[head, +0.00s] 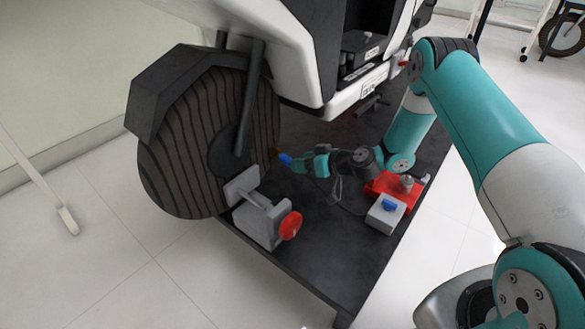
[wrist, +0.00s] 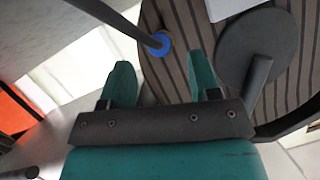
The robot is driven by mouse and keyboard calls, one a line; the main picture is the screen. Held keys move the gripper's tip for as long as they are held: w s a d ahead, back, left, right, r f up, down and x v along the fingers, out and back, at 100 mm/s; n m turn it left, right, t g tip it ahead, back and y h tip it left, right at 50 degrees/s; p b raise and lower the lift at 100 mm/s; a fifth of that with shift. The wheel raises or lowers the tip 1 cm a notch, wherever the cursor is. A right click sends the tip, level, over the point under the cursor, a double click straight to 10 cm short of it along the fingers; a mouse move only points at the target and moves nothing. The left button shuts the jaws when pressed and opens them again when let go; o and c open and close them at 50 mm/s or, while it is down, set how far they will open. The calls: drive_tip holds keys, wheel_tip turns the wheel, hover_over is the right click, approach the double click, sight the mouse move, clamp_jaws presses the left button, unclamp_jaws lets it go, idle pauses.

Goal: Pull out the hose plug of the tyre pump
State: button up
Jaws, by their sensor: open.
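The tyre (head: 200,150) is a large dark ribbed wheel; its treaded side also fills the upper right of the wrist view (wrist: 190,40). A blue piece (head: 285,158), which looks like the hose plug, is at the tyre's right side. In the wrist view it is a blue round end (wrist: 158,44) on a dark rod or hose, against the tyre. My gripper (head: 307,163) is open, just right of the blue piece. In the wrist view its teal fingers (wrist: 162,80) stand apart, with the blue end beyond and between them. I see no contact. I cannot clearly tell which unit is the pump.
A grey clamp-like block (head: 262,222) with a red knob (head: 291,225) stands before the tyre. A grey box with a blue top (head: 385,215) and a red block (head: 390,186) lie right. The dark platform (head: 310,255) is bare at the front. The white vehicle body (head: 275,45) overhangs.

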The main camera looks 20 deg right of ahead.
drive_tip(key=shift+b+x, duration=0.7)
drive_tip(key=shift+x, duration=1.45)
drive_tip(key=shift+c, duration=0.3)
drive_tip(key=c, duration=1)
drive_tip(key=shift+o, duration=0.2)
drive_tip(key=shift+s+d+f, duration=0.15)
drive_tip(key=shift+s+d, duration=0.55)
drive_tip(key=shift+s, duration=0.35)
drive_tip(key=shift+s+d+f, duration=0.15)
drive_tip(key=shift+s+d, duration=0.55)
drive_tip(key=shift+s, duration=0.35)
drive_tip(key=shift+s+d+p, duration=0.1)
drive_tip(key=shift+p, duration=0.2)
drive_tip(key=shift+s+d+f, duration=0.2)
drive_tip(key=shift+s+d, duration=0.45)
drive_tip(key=shift+s, duration=0.3)
drive_tip(key=shift+s+d+f, duration=0.15)
drive_tip(key=shift+s+d, duration=0.5)
drive_tip(key=shift+s, duration=0.35)
